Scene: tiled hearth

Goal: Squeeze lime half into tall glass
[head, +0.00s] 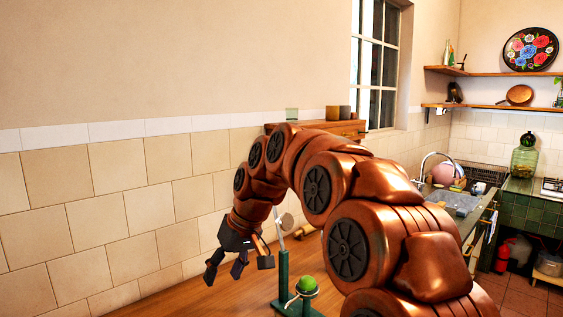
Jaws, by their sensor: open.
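A round, bright green lime (307,283) rests on the small dark green cup of a green stand (283,272) at the bottom of the head view. I cannot tell whether it is a half. A grey lever rises from the stand, with a pale disc (287,221) near it. My gripper (238,268) is open, pointing down above the wooden table, left of the stand and apart from the lime. Nothing shows between its fingers. I cannot make out a tall glass for certain; a small greenish glass (292,114) stands on the wooden ledge behind my arm.
The wooden table (190,298) is bare at the left, along the tiled wall. A small wooden cylinder (304,231) lies behind the stand. A sink counter (455,201) is at the right. My arm hides much of the table's right side.

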